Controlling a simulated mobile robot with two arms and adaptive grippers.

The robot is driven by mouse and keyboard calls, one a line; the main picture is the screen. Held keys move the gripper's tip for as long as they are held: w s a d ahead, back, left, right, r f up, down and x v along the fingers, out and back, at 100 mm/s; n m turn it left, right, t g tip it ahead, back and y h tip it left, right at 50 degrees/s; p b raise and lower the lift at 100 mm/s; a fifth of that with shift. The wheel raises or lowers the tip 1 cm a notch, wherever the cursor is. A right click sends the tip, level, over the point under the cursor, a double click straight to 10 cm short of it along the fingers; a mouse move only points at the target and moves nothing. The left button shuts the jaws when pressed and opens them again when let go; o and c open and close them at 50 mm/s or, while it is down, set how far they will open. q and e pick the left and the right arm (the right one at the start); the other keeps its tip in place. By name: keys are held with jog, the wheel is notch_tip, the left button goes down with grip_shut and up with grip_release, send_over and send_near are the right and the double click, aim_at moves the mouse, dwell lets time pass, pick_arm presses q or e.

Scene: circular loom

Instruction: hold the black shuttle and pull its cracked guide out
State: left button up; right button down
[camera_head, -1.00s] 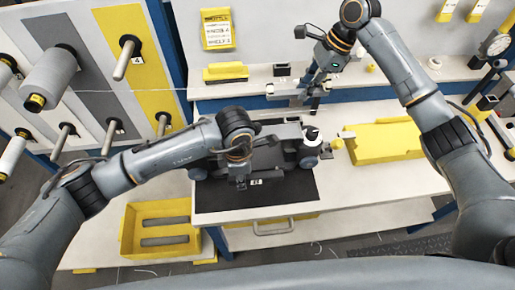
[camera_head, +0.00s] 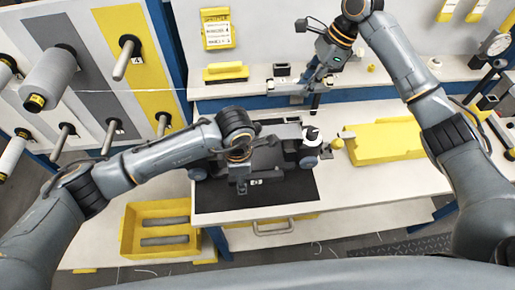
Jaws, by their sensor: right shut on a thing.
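The black shuttle (camera_head: 268,158) lies on a black mat (camera_head: 296,200) on the white worktop, with rollers at its ends. My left gripper (camera_head: 241,184) points down over the shuttle's front left part. Its wrist hides some of the shuttle, and I cannot see whether its fingers are open or shut. My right gripper (camera_head: 312,86) is beyond the shuttle, near the back of the worktop, shut on a small part. A white piece with a black top (camera_head: 311,134) stands at the shuttle's right end.
A yellow block-like holder (camera_head: 383,142) lies right of the shuttle. A yellow bin (camera_head: 128,238) with grey rods stands at lower left. Spools on pegs (camera_head: 48,76) line the left panel. A dial gauge (camera_head: 494,44) stands at far right. The mat's front is clear.

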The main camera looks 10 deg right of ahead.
pick_arm(q)
jog(key=shift+r, duration=0.1)
notch_tip(320, 180, up, 12)
dwell(0.5)
jog(key=shift+d, duration=0.1)
